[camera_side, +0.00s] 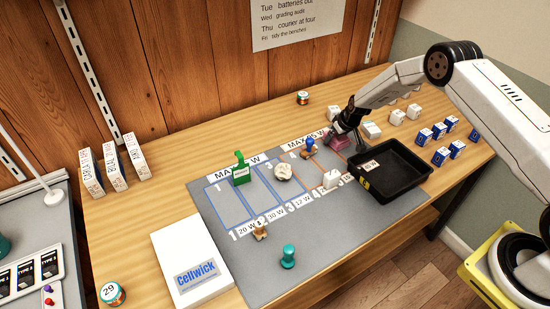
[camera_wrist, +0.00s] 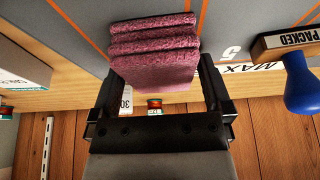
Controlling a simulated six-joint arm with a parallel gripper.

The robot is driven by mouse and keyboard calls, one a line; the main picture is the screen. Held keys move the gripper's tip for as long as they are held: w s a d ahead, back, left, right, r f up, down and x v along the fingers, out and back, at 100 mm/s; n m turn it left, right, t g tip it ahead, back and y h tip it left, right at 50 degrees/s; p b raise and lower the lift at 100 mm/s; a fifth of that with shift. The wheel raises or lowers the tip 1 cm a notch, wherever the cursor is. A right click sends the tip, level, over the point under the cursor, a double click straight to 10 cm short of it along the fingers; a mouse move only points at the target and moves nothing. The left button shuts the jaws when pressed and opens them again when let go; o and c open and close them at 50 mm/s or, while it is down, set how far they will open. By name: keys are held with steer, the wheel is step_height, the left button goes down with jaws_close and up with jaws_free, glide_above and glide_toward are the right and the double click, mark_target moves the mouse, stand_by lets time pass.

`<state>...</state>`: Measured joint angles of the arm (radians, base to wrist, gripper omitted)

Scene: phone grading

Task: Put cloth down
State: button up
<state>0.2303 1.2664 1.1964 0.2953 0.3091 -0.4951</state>
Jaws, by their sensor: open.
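The cloth (camera_wrist: 153,52) is a folded pink-purple stack. It fills the space between the fingers of my gripper (camera_wrist: 157,85) in the wrist view. In the side view the cloth (camera_side: 345,140) shows partly behind my gripper (camera_side: 338,132), near the back right of the grey mat (camera_side: 225,245). The fingers are open, one on each side of the cloth. I cannot tell whether they touch it. The cloth appears to lie at mat level, near an orange-lined slot.
A blue-handled stamp (camera_side: 310,146) stands just left of the cloth; it also shows in the wrist view (camera_wrist: 299,85). A black tray (camera_side: 408,187) is close on the right. White boxes (camera_side: 371,131) stand behind it. A white Cellwick box (camera_side: 190,262) lies front left.

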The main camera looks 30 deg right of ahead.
steer(key=v, duration=1.2)
stand_by(0.3)
stand_by(0.5)
steer(key=s+a+r, duration=0.3)
steer(key=s+a, duration=0.1)
steer(key=s, duration=0.5)
steer(key=s+a+r+g, duration=0.1)
steer(key=s+a+r, duration=0.3)
steer(key=s, duration=0.5)
steer(key=s+a+r, duration=0.3)
steer(key=s+a, duration=0.1)
steer(key=s, duration=0.5)
steer(key=shift+s+a+r+g, duration=0.25)
steer(key=shift+s+r+g, duration=0.05)
steer(key=shift+r+g, duration=0.1)
